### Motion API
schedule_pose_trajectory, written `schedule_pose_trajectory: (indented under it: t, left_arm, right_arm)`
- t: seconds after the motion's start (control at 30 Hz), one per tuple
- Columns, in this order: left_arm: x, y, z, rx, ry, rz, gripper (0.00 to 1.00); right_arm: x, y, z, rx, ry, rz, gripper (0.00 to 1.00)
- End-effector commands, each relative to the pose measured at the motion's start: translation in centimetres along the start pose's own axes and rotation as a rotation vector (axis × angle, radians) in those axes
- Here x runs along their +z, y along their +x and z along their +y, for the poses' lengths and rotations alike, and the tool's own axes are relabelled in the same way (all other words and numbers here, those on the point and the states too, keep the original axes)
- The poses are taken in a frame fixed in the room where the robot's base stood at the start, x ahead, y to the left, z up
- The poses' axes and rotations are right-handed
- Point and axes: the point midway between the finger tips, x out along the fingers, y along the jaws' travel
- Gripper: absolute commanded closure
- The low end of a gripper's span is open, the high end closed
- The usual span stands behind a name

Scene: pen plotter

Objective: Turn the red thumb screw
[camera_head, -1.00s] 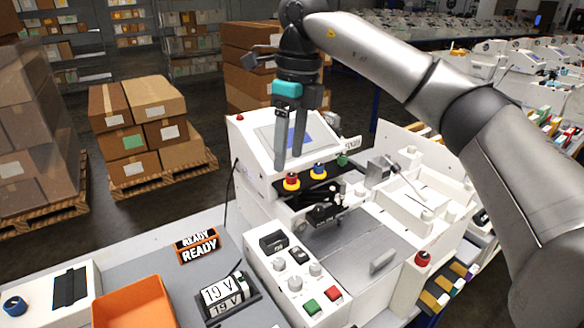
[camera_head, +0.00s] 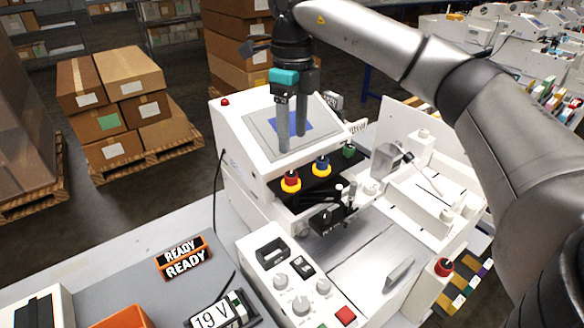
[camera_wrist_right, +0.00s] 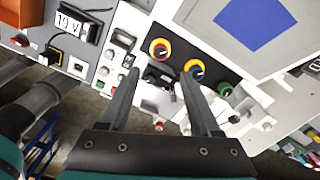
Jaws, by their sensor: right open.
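The red thumb screw (camera_head: 290,180), a red knob in a yellow collar, sits at the left end of a black ledge on the white plotter machine. A blue knob (camera_head: 321,164) with a yellow collar and a green knob (camera_head: 348,151) stand to its right. In the right wrist view the red thumb screw (camera_wrist_right: 160,51) shows just beyond the fingertips, with the blue knob to its right. My right gripper (camera_head: 292,143) is open, its two fingers pointing down, empty, and in the picture just above the red thumb screw, apart from it. My left gripper is out of view.
A tilted panel with a blue screen (camera_head: 292,124) lies behind the fingers. A pen carriage (camera_head: 330,217) is in front of the ledge. A control box (camera_head: 290,285) with dials, a READY sign (camera_head: 184,258) and a 19 V display (camera_head: 218,315) stand in front and to the left.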

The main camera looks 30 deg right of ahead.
Motion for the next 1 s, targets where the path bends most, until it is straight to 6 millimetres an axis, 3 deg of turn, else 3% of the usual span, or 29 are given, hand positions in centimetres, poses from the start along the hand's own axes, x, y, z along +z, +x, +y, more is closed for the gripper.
schedule_pose_trajectory:
  t: [0.2,0.4,0.6,0.87,1.0]
  left_arm:
    - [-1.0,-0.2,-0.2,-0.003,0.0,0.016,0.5]
    - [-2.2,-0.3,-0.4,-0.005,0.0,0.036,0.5]
    - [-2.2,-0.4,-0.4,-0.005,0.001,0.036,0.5]
    - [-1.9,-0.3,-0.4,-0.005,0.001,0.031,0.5]
    - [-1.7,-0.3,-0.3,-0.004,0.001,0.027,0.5]
  right_arm:
    - [-0.1,4.8,0.0,0.001,0.0,0.003,0.36]
    - [0.0,7.8,0.0,0.001,0.0,0.002,0.36]
    - [0.0,9.0,0.0,0.0,0.0,-0.001,0.36]
    - [0.0,9.1,0.0,0.0,0.0,-0.001,0.36]
    - [0.0,9.1,0.0,0.0,0.0,-0.001,0.5]
